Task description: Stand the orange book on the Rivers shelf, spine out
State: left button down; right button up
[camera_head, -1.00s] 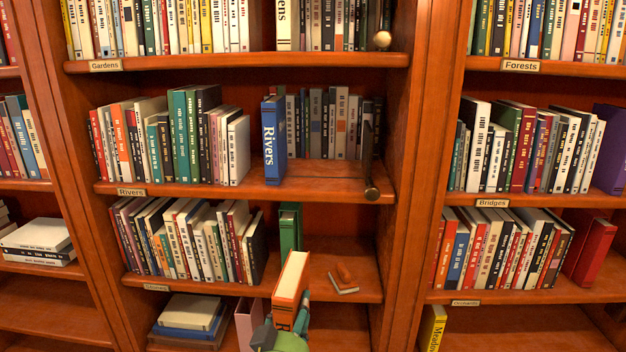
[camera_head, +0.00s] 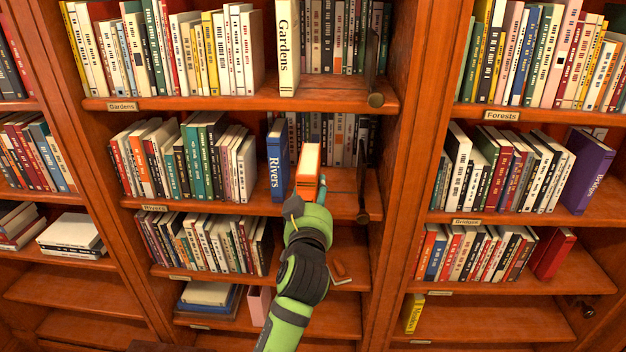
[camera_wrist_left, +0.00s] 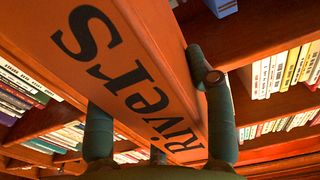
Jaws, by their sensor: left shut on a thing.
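The orange book (camera_head: 307,166) is held upright at the Rivers shelf (camera_head: 345,196), just right of the blue Rivers book (camera_head: 277,160). I cannot tell whether it touches the shelf board. My left gripper (camera_head: 308,190) is shut on it; the fingers are mostly hidden by my green wrist in the head view. In the left wrist view, the book's spine (camera_wrist_left: 135,75) with "Rivers" lettering faces the camera, between the two fingers (camera_wrist_left: 155,110). The Rivers label (camera_head: 154,208) is on the shelf's front edge at left. My right gripper is not in view.
A row of grey and dark books (camera_head: 345,140) stands behind. Several books (camera_head: 185,160) fill the left. Bare board lies between the orange book and the bookend.

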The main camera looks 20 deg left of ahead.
pick_arm(q)
jog(key=shift+r, duration=0.15)
jog(key=b+x, duration=1.2)
jog(key=x, duration=0.9)
jog(key=shift+f+b, duration=0.3)
jog(key=shift+f, duration=0.15)
dwell(0.3)
jog(key=shift+f+b, duration=0.45)
jog(key=shift+f, duration=0.1)
dwell(0.5)
jog(key=shift+c, duration=2)
grip_release()
jog(key=shift+s+d, duration=0.1)
